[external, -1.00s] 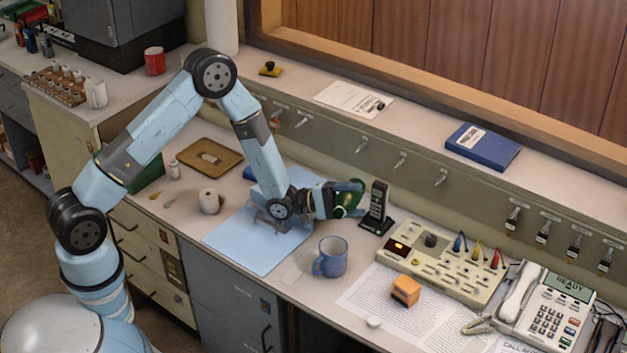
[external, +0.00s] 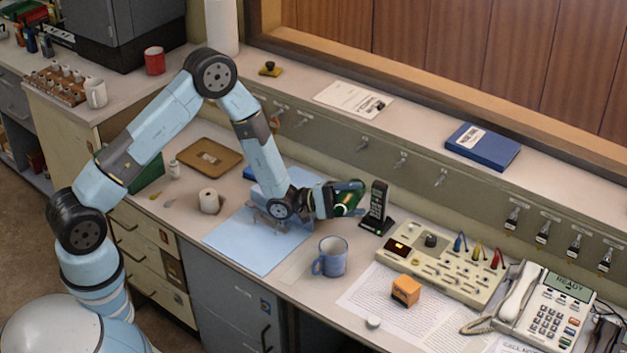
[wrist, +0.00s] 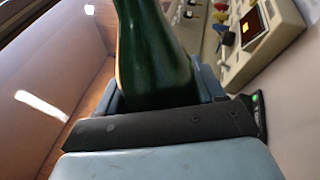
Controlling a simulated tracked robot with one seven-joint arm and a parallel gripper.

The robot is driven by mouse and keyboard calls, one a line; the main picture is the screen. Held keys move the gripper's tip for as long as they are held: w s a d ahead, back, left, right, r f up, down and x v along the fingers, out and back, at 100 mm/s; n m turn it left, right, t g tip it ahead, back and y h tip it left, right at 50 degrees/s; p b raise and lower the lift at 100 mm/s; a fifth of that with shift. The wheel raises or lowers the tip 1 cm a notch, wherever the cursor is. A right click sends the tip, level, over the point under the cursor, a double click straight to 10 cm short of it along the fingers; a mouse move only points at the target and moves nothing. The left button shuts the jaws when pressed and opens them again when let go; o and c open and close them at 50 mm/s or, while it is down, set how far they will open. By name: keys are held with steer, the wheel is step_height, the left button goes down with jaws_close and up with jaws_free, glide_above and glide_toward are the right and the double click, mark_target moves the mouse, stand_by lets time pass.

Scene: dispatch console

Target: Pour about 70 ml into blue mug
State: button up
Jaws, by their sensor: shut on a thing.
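My gripper (external: 335,199) is shut on a green bottle (external: 349,196), held above the counter behind the blue mug. In the wrist view the green bottle (wrist: 153,55) fills the space between the fingers, and its far end runs out of the frame. The bottle looks tilted; its mouth and any liquid cannot be made out. The blue mug (external: 331,261) stands upright on the counter, in front of and slightly left of the bottle, with its handle to the left. The inside of the mug is too small to judge.
A black cordless handset (external: 378,207) stands in its cradle close to the right of the bottle. A switch console (external: 447,265), an orange block (external: 405,291) and a desk phone (external: 545,305) lie to the right. A blue mat (external: 247,250) lies under my arm.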

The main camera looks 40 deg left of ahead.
mark_target(350, 210)
steer(key=shift+s+r+n+t+b, duration=0.15)
steer(key=shift+r+n+t+b, duration=0.25)
steer(key=shift+n, duration=0.8)
steer(key=n, duration=0.2)
steer(key=s+f+n+y, duration=0.1)
steer(key=s+f+n+t+b, duration=0.1)
steer(key=n, duration=0.1)
steer(key=shift+d+f+n+y, duration=0.2)
steer(key=shift+d+n+y, duration=0.1)
steer(key=shift+d+y, duration=0.1)
steer(key=shift+f+n, duration=0.25)
steer(key=shift+n, duration=0.25)
steer(key=shift+w+a+f+n+y+b, duration=0.15)
steer(key=shift+f+n+y+b, duration=0.2)
steer(key=shift+f+n, duration=0.35)
steer(key=shift+r+n+t+y, duration=0.25)
steer(key=shift+n+t, duration=0.05)
steer(key=shift+n, duration=0.5)
steer(key=shift+d+f+n+y+b, duration=0.1)
steer(key=shift+f+n+y+b, duration=0.3)
steer(key=shift+n, duration=0.7)
steer(key=shift+d+f+n+y+b, duration=0.1)
steer(key=shift+f+n+b, duration=0.4)
steer(key=shift+n, duration=0.6)
